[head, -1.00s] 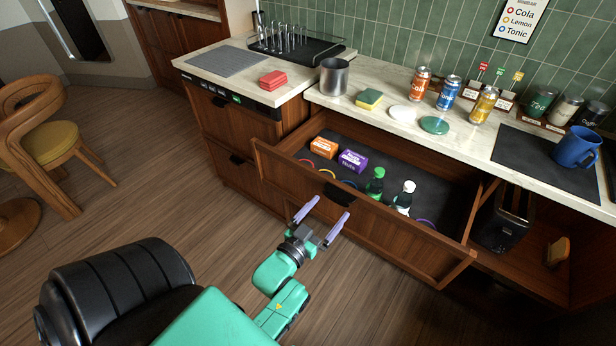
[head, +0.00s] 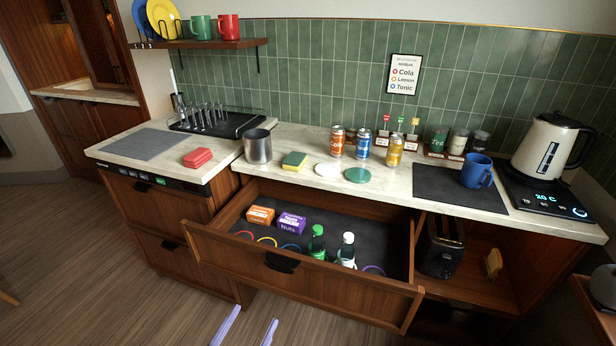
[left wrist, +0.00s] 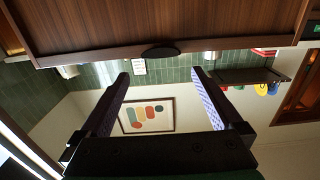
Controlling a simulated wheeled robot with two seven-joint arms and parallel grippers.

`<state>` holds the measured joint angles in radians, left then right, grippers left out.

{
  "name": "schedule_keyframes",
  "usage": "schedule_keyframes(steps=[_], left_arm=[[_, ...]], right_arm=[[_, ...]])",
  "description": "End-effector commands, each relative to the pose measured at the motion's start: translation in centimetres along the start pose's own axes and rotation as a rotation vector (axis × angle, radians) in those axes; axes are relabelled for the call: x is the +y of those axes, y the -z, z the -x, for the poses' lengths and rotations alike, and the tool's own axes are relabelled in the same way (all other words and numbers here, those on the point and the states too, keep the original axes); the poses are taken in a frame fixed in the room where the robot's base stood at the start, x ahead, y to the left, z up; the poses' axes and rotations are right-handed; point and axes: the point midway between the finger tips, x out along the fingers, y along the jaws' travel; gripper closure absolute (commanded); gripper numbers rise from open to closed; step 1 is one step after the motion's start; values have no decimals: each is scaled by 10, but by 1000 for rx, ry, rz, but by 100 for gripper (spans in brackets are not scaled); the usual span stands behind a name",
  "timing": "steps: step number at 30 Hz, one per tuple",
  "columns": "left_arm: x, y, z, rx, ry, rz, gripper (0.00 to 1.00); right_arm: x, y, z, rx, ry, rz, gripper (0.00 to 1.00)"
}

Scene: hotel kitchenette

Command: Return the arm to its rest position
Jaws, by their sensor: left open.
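My left gripper (head: 247,330) shows only as two lilac fingertips at the bottom edge of the head view. They are spread apart with nothing between them, in front of and below the open drawer (head: 300,287). In the left wrist view both fingers (left wrist: 160,95) are wide apart and empty. The drawer front (left wrist: 160,28) with its dark handle (left wrist: 160,52) spans the top of that view, apart from the fingers. The rest of my left arm is out of the head view. My right gripper is not in view.
The drawer sticks out from the counter and holds an orange box (head: 260,216), a purple box (head: 291,222), a green bottle (head: 317,243) and a white-capped bottle (head: 346,250). Cans, a blue mug (head: 477,171) and a kettle (head: 549,150) stand on the counter. Floor at lower left is clear.

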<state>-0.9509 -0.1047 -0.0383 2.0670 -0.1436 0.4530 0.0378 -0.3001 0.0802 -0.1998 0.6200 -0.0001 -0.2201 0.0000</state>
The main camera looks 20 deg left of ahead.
Motion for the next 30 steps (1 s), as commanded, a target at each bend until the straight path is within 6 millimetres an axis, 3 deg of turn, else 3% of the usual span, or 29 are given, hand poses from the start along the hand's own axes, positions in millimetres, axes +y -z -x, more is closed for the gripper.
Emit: schedule_keyframes(steps=[4, 7, 11, 14, 18, 21, 25, 27, 30], left_arm=[[3, -14, 0, -31, -7, 4, 0], [12, -58, 1, -134, -30, 15, 0], [30, -154, 15, -369, -80, 22, 0], [39, -228, 38, -574, -119, 10, 0], [36, -324, 91, -893, -163, -36, 0], [17, -378, 141, -1131, -177, -88, 0], [-15, -412, 198, -1372, -170, -149, 0], [-26, -418, 215, -1441, -164, -167, 0], [-31, -420, 224, -1476, -162, -175, 0]], right_arm=[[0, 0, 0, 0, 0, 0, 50], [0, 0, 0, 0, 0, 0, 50], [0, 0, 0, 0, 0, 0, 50], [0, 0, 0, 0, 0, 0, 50], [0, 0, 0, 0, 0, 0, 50], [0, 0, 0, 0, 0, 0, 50], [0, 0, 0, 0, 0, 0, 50], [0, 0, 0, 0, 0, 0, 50], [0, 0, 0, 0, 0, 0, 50]])
